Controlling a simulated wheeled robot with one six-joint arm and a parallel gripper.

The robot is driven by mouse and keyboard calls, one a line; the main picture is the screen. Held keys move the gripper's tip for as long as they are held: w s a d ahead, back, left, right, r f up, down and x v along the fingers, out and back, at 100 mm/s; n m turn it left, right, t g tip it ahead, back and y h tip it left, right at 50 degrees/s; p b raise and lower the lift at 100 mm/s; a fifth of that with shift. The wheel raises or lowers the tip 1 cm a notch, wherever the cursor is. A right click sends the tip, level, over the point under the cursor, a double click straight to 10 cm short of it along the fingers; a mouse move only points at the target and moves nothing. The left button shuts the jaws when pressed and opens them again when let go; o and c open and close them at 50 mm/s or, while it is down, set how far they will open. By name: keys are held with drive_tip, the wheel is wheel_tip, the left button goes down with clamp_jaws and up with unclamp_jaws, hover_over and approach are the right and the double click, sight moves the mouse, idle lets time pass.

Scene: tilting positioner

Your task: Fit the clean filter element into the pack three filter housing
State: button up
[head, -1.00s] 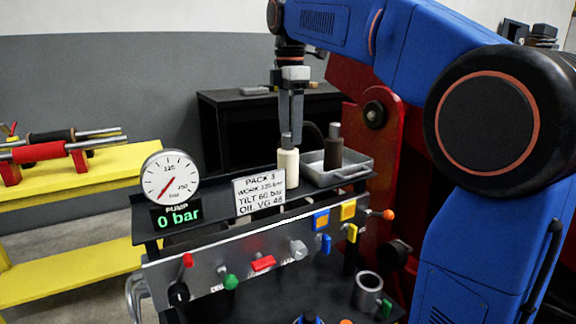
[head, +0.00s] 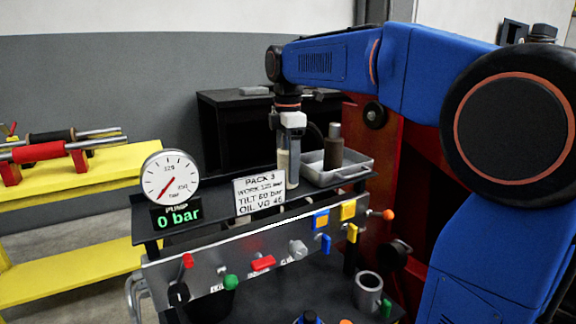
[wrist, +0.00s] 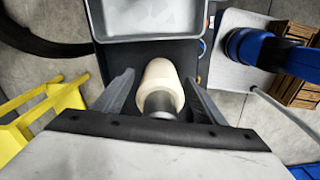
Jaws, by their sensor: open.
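The clean filter element (head: 282,162) is a cream cylinder with a grey stem, upright on the dark upper shelf beside the tray. My gripper (head: 288,176) has come down around it, pointing down, and partly hides it in the head view. In the wrist view the element (wrist: 160,78) lies between the two open fingers of my gripper (wrist: 158,88), with a gap on each side. A grey open-topped cylinder (head: 368,291), which looks like the filter housing, stands on the lower deck at the right. Its inside is partly visible and looks empty.
A brown element (head: 333,150) stands in the metal tray (head: 358,168) right of my gripper. The pack sign (head: 259,194) and the gauge (head: 170,177), reading 0 bar, are at left. A panel with several coloured knobs (head: 263,263) fronts the shelf.

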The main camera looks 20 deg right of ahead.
drive_tip(key=c, duration=1.4)
drive_tip(key=shift+o, duration=0.2)
drive_tip(key=shift+r, duration=0.15)
